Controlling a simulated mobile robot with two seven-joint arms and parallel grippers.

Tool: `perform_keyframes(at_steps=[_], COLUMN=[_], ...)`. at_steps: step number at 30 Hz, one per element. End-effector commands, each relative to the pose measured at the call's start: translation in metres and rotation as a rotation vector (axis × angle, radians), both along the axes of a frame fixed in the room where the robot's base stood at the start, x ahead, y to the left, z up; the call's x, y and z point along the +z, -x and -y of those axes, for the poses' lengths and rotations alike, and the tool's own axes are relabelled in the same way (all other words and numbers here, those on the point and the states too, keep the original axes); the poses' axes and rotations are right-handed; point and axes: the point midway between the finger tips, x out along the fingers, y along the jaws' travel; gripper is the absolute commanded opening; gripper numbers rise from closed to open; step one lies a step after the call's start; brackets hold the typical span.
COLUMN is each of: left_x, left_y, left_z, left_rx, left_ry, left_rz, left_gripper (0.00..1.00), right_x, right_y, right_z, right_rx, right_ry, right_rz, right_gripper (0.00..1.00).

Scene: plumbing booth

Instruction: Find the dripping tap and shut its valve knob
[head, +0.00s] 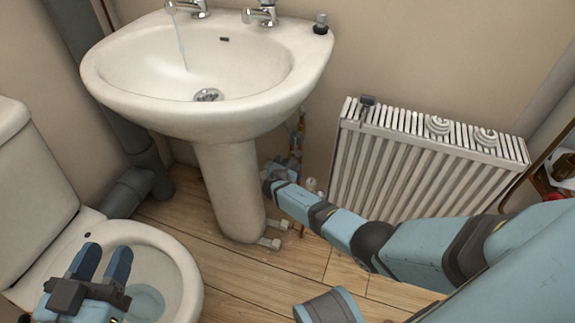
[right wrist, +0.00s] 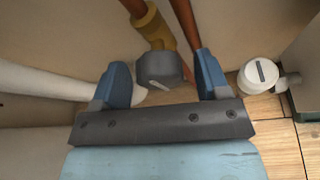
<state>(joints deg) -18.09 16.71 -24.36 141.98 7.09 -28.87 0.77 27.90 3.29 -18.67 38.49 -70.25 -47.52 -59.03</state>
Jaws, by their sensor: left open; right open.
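The white sink (head: 130,105) has two chrome taps. A thin stream of water (head: 182,50) falls from the left tap (head: 188,8) into the basin. The right tap (head: 262,12) shows no water. In the right wrist view a grey valve knob (right wrist: 160,70) sits on a brass fitting (right wrist: 150,27) on a copper pipe. My right gripper (right wrist: 160,62) is open, with one finger on each side of this knob; contact cannot be told. In the head view it is beside the pedestal, under the sink, partly hidden. My left gripper (head: 103,262) is open and empty above the toilet bowl.
A white round knob (right wrist: 260,76) is right of my right gripper. The sink pedestal (head: 230,190) stands left of my right arm, and a white radiator (head: 400,165) behind it. The toilet (head: 180,265) is at lower left.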

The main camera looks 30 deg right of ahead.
Motion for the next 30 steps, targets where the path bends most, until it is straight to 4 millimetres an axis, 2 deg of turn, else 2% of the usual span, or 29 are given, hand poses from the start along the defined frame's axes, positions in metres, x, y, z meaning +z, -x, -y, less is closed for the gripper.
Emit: perform_keyframes(at_steps=[2, 6, 8, 9, 20, 30], left_x=[0.0004, 0.0009, 0.0011, 0.0011, -0.0037, -0.0021], left_y=[-0.0001, -0.0002, -0.0003, -0.0003, -0.0001, -0.0088], left_z=[0.0001, 0.0004, 0.0004, 0.0005, 0.0001, -0.0048], left_rx=[0.0, 0.002, 0.002, 0.002, 0.007, 0.012], left_ry=[0.001, 0.005, 0.006, 0.007, 0.004, -0.054], left_rz=[0.0, 0.0, 0.0, 0.0, 0.007, 0.11], left_gripper=[0.43, 0.43, 0.43, 0.43, 0.43, 0.43], right_x=[0.0001, 0.0002, 0.0002, 0.0002, -0.0012, -0.0033], right_y=[-0.0002, -0.0002, -0.0002, -0.0002, 0.0, 0.0008], right_z=[-0.0001, 0.0, 0.0, 0.0, 0.0006, 0.001], right_rx=[0.0, 0.0, 0.0, 0.0, 0.001, 0.003], right_ry=[0.0, 0.0, 0.0, 0.0, -0.035, -0.198], right_rz=[0.0, 0.0, 0.0, 0.0, 0.042, 0.224], right_gripper=[0.69, 0.37, 0.23, 0.2, 0.2, 0.2])
